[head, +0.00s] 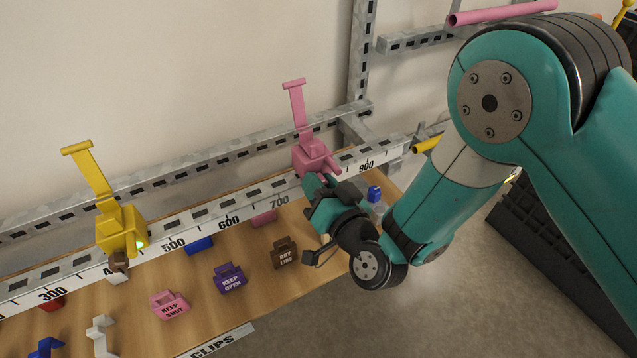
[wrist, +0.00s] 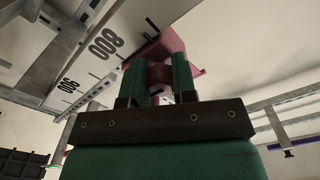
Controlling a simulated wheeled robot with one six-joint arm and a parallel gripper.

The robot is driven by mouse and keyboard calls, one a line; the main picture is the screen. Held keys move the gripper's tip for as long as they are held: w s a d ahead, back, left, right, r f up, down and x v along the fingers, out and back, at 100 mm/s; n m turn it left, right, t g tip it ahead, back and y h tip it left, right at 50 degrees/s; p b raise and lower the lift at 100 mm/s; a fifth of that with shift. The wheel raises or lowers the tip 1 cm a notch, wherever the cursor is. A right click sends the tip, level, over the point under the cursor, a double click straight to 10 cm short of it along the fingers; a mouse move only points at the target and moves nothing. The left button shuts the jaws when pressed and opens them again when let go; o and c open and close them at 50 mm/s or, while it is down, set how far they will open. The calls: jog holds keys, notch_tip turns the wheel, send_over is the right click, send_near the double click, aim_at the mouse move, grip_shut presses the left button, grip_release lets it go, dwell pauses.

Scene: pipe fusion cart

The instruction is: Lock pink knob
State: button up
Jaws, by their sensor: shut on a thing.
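The pink clamp (head: 311,156) sits on the ruled rail between the 700 and 900 marks, its long lever pointing up. In the wrist view the pink clamp (wrist: 172,43) is straight ahead, beyond my fingers. Its reddish-brown knob (wrist: 160,74) shows between the two green fingers. My gripper (head: 319,183) is at the clamp's front, low side, and shut on that knob. The fingers (wrist: 158,66) have the knob between them in the wrist view. In the head view my gripper hides the knob. Whether it is locked cannot be told.
Tags lie on the wooden shelf below: pink KEEP SHUT (head: 169,305), purple KEEP OPEN (head: 229,279) and a brown one (head: 285,254). Blue blocks lie nearby.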

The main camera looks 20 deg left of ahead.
jog(key=shift+m, duration=0.3)
jog(key=m+b, duration=0.1)
jog(key=m, duration=0.4)
jog(key=shift+s+b, duration=0.1)
jog(key=shift+b, duration=0.25)
jog(key=m+b, duration=0.1)
jog(key=m, duration=0.5)
jog(key=shift+r, duration=0.15)
jog(key=shift+m, duration=0.3)
jog(key=o, duration=0.9)
